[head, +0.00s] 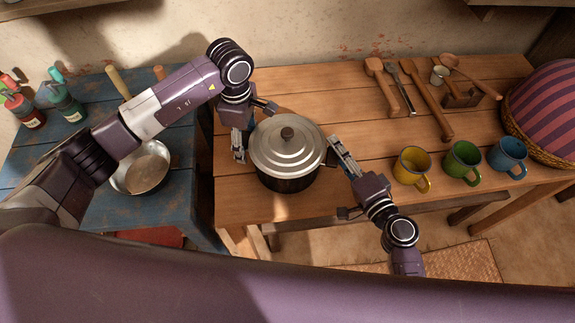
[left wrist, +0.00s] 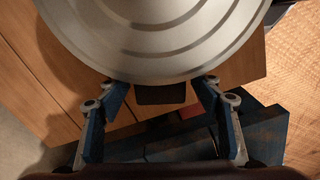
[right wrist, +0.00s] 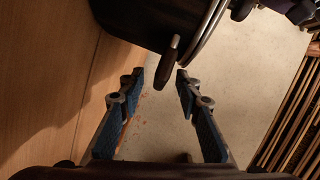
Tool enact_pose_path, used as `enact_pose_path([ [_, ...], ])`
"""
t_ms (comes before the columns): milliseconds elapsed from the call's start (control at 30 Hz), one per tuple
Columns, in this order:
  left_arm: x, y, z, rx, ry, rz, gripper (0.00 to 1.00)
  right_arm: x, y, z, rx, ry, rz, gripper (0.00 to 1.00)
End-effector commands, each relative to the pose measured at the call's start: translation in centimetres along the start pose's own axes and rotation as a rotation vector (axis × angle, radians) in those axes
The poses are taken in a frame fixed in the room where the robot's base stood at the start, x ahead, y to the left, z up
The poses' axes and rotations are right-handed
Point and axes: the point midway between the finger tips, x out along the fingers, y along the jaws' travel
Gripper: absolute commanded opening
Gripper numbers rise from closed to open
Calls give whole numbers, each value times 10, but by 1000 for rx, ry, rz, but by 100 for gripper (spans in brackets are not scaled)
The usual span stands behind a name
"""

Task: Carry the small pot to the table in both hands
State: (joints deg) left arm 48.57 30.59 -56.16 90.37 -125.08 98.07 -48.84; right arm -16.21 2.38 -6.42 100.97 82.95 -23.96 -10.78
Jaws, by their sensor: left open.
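The small pot (head: 287,150) has a dark body and a ridged silver lid with a dark knob. It stands on the left part of the wooden table (head: 330,100), near its front edge. My left gripper (head: 249,138) is at the pot's left side. In the left wrist view its open fingers (left wrist: 162,90) lie either side of a dark handle (left wrist: 160,94) below the lid, with gaps on both sides. My right gripper (head: 337,150) is at the pot's right side. In the right wrist view its fingers (right wrist: 160,74) are apart, with the other handle (right wrist: 169,62) just at their tips.
Yellow (head: 412,167), green (head: 463,161) and blue (head: 508,155) mugs stand to the right. Wooden utensils (head: 425,95) lie behind them, beside a striped basket (head: 550,110). A blue table (head: 60,155) at left holds a pan (head: 142,168) and bottles (head: 64,95).

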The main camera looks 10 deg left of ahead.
Motion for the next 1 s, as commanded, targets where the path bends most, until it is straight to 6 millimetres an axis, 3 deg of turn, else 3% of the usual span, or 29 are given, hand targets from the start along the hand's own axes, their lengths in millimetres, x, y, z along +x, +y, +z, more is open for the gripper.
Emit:
enact_pose_path([
  [133, -2, 0, 0, 0, 0, 0, 60, 0, -1, 0, 1, 0, -2, 31],
  [267, -16, 1, 0, 0, 0, 4, 60, 0, -1, 0, 2, 0, -2, 31],
  [700, -103, 1, 0, 0, 1, 3, 60, 0, -1, 0, 2, 0, -3, 31],
  [1000, -120, 0, 0, 0, 0, -1, 60, -9, 0, 0, 2, 1, -1, 31],
])
